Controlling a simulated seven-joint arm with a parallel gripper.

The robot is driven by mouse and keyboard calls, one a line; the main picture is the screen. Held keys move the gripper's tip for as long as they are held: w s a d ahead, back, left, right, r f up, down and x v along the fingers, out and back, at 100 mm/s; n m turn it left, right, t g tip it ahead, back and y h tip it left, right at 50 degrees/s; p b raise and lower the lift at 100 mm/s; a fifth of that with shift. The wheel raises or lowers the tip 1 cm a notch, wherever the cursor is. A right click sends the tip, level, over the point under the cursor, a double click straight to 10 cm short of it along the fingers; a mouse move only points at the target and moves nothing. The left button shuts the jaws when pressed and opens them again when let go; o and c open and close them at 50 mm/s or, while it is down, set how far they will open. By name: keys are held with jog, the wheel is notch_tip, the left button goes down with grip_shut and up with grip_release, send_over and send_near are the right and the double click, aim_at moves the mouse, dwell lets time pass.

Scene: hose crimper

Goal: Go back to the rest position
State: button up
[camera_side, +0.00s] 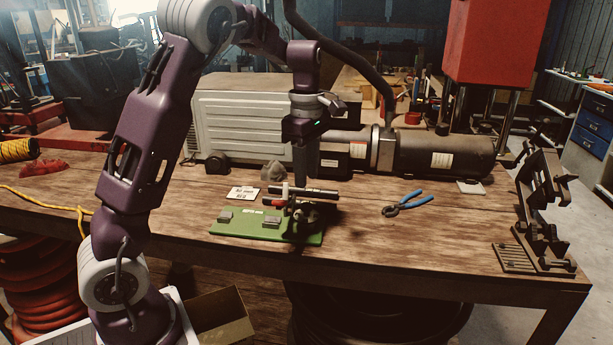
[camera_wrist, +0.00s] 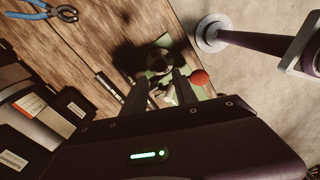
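My gripper (camera_side: 301,178) points straight down above the green board (camera_side: 228,232), close over the crimping tool mounted on it. In the wrist view my gripper (camera_wrist: 163,76) shows two dark fingers apart, with part of the tool's pale metal visible between them. I see nothing clearly held. A dark hose piece (camera_side: 322,194) lies across the tool; its fine contact is too small to tell. A red knob (camera_wrist: 199,77) shows beside the right finger in the wrist view. The fingertips partly hide the tool.
Blue-handled pliers (camera_side: 408,204) lie right of the board on the wooden table (camera_side: 370,245). A large motor (camera_side: 440,153) and grey casing (camera_side: 245,115) stand behind. A dark metal fixture (camera_side: 540,205) stands at the right edge. A small label card (camera_side: 243,193) lies by the board.

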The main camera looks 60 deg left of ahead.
jog(key=s+d+r+m+t+h, duration=0.1)
jog(key=s+d+r+m+t, duration=0.1)
jog(key=s+d+r+m, duration=0.35)
jog(key=s+d+r+m+t, duration=0.1)
jog(key=s+d+r+m, duration=0.2)
jog(key=s+d+m, duration=0.55)
jog(key=s+d+f+m+t+y, duration=0.1)
jog(key=s+d+f+m+t, duration=0.1)
jog(key=s+m, duration=0.6)
jog(key=shift+s+f+m+t, duration=0.35)
jog(key=shift+s+f, duration=0.3)
jog(key=shift+s, duration=0.55)
